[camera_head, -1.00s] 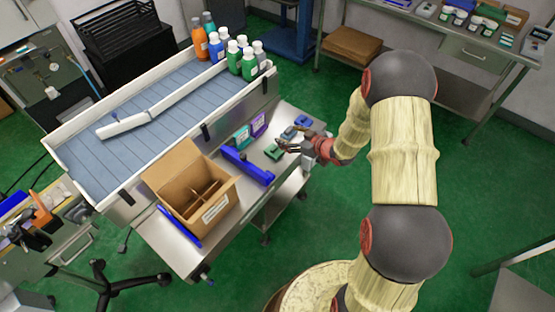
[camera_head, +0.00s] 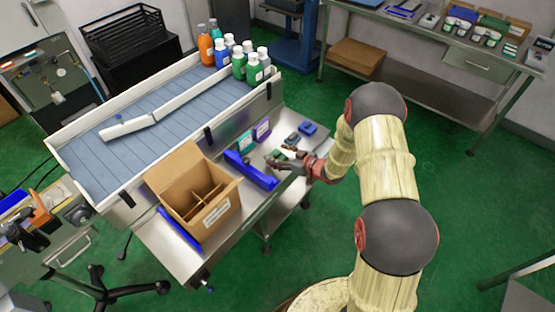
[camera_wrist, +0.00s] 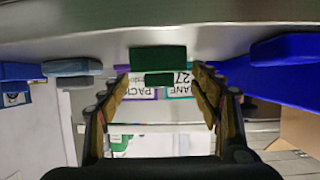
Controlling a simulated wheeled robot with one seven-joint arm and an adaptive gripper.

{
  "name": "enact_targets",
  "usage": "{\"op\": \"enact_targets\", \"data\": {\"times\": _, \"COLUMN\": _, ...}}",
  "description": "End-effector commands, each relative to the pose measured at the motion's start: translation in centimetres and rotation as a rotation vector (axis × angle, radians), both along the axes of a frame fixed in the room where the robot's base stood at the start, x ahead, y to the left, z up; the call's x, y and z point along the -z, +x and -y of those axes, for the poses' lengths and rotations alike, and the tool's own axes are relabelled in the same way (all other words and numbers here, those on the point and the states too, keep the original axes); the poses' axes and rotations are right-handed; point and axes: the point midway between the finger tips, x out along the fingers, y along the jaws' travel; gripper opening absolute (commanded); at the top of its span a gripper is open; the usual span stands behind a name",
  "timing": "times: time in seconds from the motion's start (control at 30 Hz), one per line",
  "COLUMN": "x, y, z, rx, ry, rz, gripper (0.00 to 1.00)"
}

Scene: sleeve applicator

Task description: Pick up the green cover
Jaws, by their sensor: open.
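The green cover (camera_wrist: 158,60) is a small dark green block on the steel table. In the wrist view it lies ahead of my gripper (camera_wrist: 160,77), centred between the two spread fingers with room on both sides. In the head view my gripper (camera_head: 279,157) reaches in from the right, low over the table. The green cover (camera_head: 278,154) shows there only in part between the fingers. The gripper is open and empty. I cannot tell whether the fingertips have passed the cover's front edge.
A grey-blue cover (camera_head: 292,139) and a blue cover (camera_head: 307,128) lie just behind. A long blue bracket (camera_head: 250,172) stands left of my gripper. Teal and purple signs (camera_head: 262,130) are behind it. A divided cardboard box (camera_head: 197,203) and a conveyor (camera_head: 165,130) are further left.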

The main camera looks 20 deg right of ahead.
Motion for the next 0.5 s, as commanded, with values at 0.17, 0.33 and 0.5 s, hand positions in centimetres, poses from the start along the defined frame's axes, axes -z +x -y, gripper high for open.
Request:
{"op": "enact_targets", "data": {"times": 0.17, "x": 0.07, "y": 0.52, "z": -0.20, "rx": 0.002, "ry": 0.000, "rz": 0.001, "gripper": 0.64}}
{"op": "enact_targets", "data": {"times": 0.33, "x": 0.04, "y": 0.49, "z": -0.21, "rx": 0.002, "ry": 0.000, "rz": 0.001, "gripper": 0.59}}
{"op": "enact_targets", "data": {"times": 0.5, "x": 0.06, "y": 0.47, "z": -0.21, "rx": 0.002, "ry": 0.000, "rz": 0.001, "gripper": 0.49}}
